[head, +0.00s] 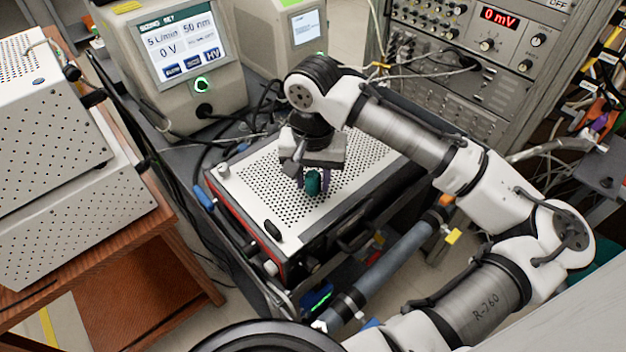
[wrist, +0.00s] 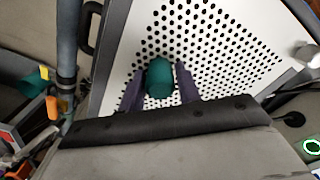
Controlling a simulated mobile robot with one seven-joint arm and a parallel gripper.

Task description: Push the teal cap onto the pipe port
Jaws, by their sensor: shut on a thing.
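The teal cap (head: 314,183) is between the purple fingers of my gripper (head: 313,188), which is shut on it. In the wrist view the cap (wrist: 159,77) sits between the two fingertips (wrist: 159,88). The cap is over the perforated top of a box; I cannot tell whether it touches it. A grey-blue pipe (head: 392,262) runs diagonally in front of the box, apart from the cap. The pipe also shows at the left of the wrist view (wrist: 67,45). I cannot make out which part is the pipe port.
Yellow tag (head: 453,236) hangs by the pipe. Two display instruments (head: 185,50) and a rack (head: 480,90) stand behind; cables lie between. A wooden cart (head: 140,262) is at left.

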